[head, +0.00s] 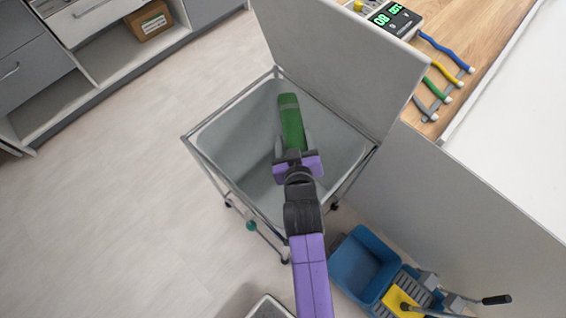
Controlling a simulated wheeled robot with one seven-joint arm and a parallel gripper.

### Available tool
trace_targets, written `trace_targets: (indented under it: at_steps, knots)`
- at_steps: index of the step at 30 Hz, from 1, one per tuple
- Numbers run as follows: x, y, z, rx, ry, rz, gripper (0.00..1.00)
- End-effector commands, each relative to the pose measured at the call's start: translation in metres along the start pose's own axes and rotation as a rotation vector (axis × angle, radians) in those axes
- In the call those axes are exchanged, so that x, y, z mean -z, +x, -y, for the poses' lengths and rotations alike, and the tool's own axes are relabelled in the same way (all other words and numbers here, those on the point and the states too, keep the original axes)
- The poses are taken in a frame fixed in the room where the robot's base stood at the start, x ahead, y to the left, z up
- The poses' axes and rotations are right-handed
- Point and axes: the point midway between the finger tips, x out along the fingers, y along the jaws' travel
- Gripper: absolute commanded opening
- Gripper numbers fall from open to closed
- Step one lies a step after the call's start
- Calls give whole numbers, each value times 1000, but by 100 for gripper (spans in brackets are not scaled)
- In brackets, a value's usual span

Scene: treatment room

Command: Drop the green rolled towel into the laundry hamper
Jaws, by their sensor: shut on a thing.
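The green rolled towel (290,115) is in my gripper (293,145), which is shut on its near end. The towel points away from me, toward the back of the laundry hamper. The laundry hamper (237,128) is a grey bin in a metal frame on casters, with its lid (330,55) standing open at the back. From above, my gripper and the towel appear over the hamper's opening; their exact height relative to the rim is hard to tell. The visible inside of the hamper looks empty, and my arm hides part of it.
A blue mop bucket (362,265) with a yellow part stands on the floor at lower right. Floor at left is clear.

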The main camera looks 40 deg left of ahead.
Motion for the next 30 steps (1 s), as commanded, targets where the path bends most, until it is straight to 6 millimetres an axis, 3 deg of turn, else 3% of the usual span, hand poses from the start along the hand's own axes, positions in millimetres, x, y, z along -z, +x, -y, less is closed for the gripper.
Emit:
trace_targets:
  at_steps: [7,21,30]
  knots:
    - [2,6,14,19,-8,-4,16]
    - [-41,23,24,18,-8,-5,16]
    - [-47,26,26,17,-7,-6,16]
